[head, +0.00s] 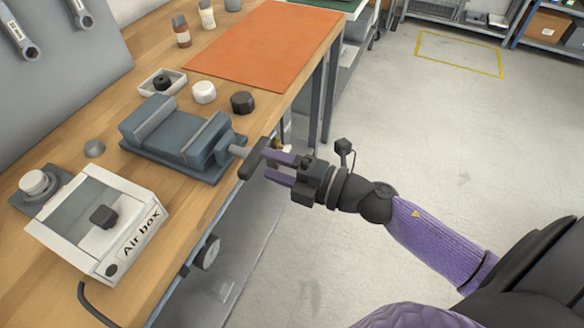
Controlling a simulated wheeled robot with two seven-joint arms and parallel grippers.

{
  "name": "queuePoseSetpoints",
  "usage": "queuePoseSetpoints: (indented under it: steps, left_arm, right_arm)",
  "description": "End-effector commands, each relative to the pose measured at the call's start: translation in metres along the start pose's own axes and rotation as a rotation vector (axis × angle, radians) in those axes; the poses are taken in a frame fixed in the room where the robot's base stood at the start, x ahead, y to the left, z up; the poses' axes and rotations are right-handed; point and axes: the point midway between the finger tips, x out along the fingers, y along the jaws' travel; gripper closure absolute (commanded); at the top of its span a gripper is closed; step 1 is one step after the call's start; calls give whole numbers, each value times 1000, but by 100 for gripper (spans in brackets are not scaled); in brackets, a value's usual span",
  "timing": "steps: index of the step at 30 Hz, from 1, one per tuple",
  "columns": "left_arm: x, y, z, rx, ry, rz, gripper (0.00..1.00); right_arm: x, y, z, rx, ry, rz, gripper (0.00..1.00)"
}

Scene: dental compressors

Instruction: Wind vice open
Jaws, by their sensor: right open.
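The blue-grey vice (177,138) sits on the wooden bench near its front edge. Its jaws stand apart with a gap between them. A screw spindle comes out of its right end to a dark handle bar (255,158), which overhangs the bench edge. My right gripper (268,167) is open, with its two purple fingers pointing left at the handle bar. The fingertips are at or very close to the bar; I cannot tell whether they touch it. My left gripper does not show.
A white "Air box" (130,238) stands at the front left of the bench. A white cap (204,92), a black knob (242,102) and a small tray (176,84) lie behind the vice. An orange mat (268,48) covers the far bench. The floor at right is clear.

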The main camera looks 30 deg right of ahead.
Motion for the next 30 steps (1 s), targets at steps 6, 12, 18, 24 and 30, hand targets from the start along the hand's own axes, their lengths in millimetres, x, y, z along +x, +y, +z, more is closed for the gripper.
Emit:
queuePoseSetpoints:
  steps: [6,12,18,24,30]
  left_arm:
    - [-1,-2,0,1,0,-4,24]
    - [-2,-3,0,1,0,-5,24]
    - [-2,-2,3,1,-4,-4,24]
    - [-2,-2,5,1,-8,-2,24]
    - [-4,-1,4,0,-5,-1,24]
  right_arm:
    - [-42,0,0,2,-2,-2,35]
    - [-49,0,0,-1,0,0,35]
    - [-49,0,0,-1,0,0,35]
    - [-53,-20,12,86,-71,-27,35]
    - [-119,-187,40,677,-591,-267,35]
